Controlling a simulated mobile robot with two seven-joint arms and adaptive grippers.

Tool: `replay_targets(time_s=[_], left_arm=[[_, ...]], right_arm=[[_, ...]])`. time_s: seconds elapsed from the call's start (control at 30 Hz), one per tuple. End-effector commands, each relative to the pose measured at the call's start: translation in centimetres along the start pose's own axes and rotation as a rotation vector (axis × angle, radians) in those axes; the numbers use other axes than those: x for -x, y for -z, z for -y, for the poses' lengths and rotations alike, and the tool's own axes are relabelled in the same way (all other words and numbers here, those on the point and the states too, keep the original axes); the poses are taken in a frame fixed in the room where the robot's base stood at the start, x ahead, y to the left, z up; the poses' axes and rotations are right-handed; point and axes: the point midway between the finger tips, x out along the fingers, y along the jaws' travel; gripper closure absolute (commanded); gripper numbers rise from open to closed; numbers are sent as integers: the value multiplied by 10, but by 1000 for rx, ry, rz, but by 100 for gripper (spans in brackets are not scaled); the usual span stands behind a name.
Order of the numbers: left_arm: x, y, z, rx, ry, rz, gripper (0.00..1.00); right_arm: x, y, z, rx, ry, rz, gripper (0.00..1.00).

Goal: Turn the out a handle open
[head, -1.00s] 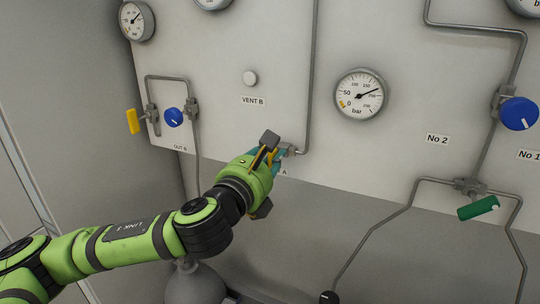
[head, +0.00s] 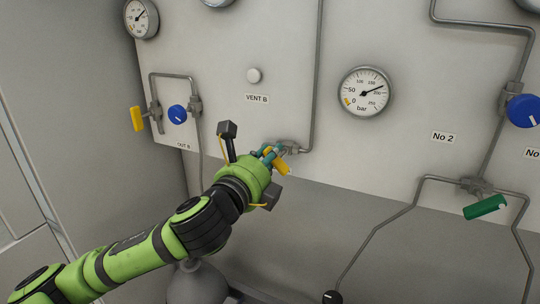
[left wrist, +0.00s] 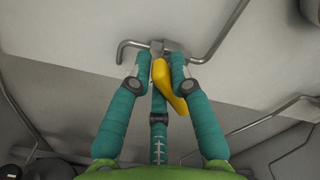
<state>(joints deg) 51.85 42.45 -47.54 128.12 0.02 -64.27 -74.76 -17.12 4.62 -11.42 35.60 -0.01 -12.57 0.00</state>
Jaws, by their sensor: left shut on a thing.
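The yellow out A handle (head: 283,168) sits on its valve at the lower edge of the panel, below and right of the VENT B label. It slants down to the right in the head view. My left gripper (head: 270,152) is shut on it. In the left wrist view the yellow handle (left wrist: 175,92) lies between the teal fingers of my left gripper (left wrist: 160,80), slanting down and right from the valve fitting. The fingers hide part of the handle, and the label beneath is covered. My right gripper is not in view.
A pressure gauge (head: 366,92) and a green handle (head: 485,207) are to the right. Thin pipes run along the panel (head: 225,60).

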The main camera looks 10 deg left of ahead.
Motion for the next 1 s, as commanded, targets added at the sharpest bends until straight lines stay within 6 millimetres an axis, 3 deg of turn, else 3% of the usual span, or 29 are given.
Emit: replay_targets(time_s=[0.6,1.0], left_arm=[[0,4,-7,559,1,1,100],[0,6,-9,754,4,1,100]], right_arm=[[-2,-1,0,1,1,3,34],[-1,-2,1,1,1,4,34]])
